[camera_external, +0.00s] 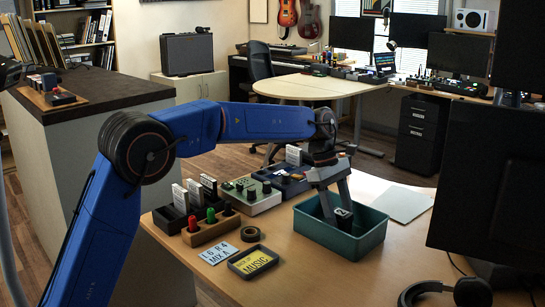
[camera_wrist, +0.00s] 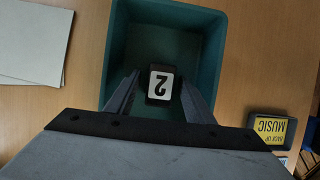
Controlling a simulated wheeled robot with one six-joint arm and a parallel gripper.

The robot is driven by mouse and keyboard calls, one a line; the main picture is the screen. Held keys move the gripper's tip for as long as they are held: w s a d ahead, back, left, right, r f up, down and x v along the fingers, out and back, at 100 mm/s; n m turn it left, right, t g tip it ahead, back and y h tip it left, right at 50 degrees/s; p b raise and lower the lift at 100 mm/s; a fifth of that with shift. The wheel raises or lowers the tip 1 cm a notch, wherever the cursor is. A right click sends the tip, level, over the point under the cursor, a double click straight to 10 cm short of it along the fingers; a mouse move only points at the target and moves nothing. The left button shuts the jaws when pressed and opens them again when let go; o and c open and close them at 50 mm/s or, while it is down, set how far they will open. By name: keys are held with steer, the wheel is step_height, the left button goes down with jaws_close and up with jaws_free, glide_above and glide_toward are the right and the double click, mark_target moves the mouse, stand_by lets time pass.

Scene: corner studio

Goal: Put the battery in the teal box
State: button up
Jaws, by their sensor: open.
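The teal box (camera_external: 325,237) stands on the wooden table in the external view. It also fills the upper middle of the wrist view (camera_wrist: 216,50). The battery, a dark block with a white label marked 2 (camera_wrist: 161,86), shows between my fingers in the wrist view. In the external view the battery (camera_external: 343,215) is low between the fingers, within the box's opening. My gripper (camera_external: 335,207) points down into the box with its jaws open, one finger on each side of the battery. I cannot tell whether the battery touches the box floor or a finger.
A yellow-labelled MUSIC case (camera_external: 253,262), a white MIX A card (camera_external: 219,249) and a tape roll (camera_external: 250,234) lie left of the box. Racks with cards (camera_external: 211,229) and a control unit (camera_external: 252,196) stand behind them. Pale sheets (camera_external: 398,200) lie right. A monitor (camera_external: 495,170) stands at right.

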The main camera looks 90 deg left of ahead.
steer(key=v, duration=1.1)
steer(key=shift+r, duration=0.2)
steer(key=s+d+r+m+y, duration=0.1)
steer(key=s+d+m, duration=0.3)
steer(key=d, duration=0.7)
steer(key=s+d+r+m, duration=0.1)
steer(key=s+d+m, duration=0.35)
steer(key=d, duration=0.55)
steer(key=s+d+r+m+y, duration=0.1)
steer(key=s+d+m, duration=0.35)
steer(key=d, duration=0.65)
steer(key=s+d+f+m, duration=0.4)
steer(key=s+d+f, duration=0.1)
steer(key=s, duration=0.4)
steer(key=s+d+f+m+t, duration=0.1)
steer(key=s+d+f+m, duration=0.4)
steer(key=s, duration=0.4)
steer(key=s+d+f+m+y, duration=0.1)
steer(key=s+d+f+m, duration=0.4)
steer(key=s, duration=0.4)
step_height(320, 180, down, 2)
steer(key=shift+d+f+t, duration=0.2)
steer(key=shift+d+t, duration=0.1)
steer(key=shift+d, duration=0.2)
steer(key=shift+s, duration=0.1)
